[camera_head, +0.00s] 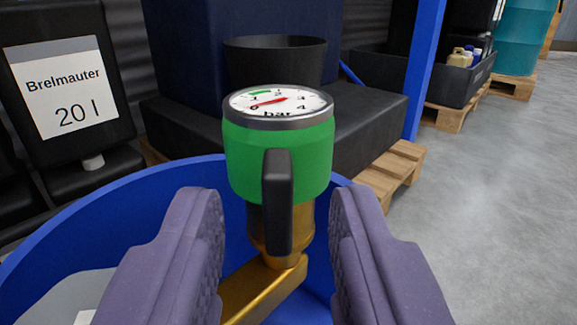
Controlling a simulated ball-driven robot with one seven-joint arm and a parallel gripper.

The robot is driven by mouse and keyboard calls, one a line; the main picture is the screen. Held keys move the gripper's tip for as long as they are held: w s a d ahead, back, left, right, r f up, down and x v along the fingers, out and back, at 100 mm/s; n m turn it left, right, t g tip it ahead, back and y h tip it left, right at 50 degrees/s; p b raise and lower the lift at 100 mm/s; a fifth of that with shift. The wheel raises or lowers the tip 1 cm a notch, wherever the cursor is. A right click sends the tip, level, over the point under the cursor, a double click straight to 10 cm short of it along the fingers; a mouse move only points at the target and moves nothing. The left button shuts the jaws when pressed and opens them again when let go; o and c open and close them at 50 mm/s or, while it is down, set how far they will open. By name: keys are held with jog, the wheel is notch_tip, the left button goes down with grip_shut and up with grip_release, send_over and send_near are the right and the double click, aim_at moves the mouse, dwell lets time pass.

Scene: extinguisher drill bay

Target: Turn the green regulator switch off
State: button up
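The green regulator (315,160) stands upright in the middle of the view, with a round white gauge (278,103) on top. The gauge has a red needle and a scale marked in bar. A black lever switch (277,200) hangs vertically on the regulator's front. Below it is a brass fitting (262,285) with an arm running to the lower left. My gripper (277,225) is open, its two purple padded fingers on either side of the lever and the brass neck. Gaps show between the fingers and the lever.
A blue round container (110,205) surrounds the fitting. A black canister labelled "Brelmauter 20 l" (65,90) is at left. Behind are a black bucket (275,62), a dark bin and a wooden pallet (392,175). A blue post (424,70) stands right of centre. Grey floor (500,190) is clear at right.

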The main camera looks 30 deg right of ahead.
jog(key=shift+x, duration=0.9)
grip_shut()
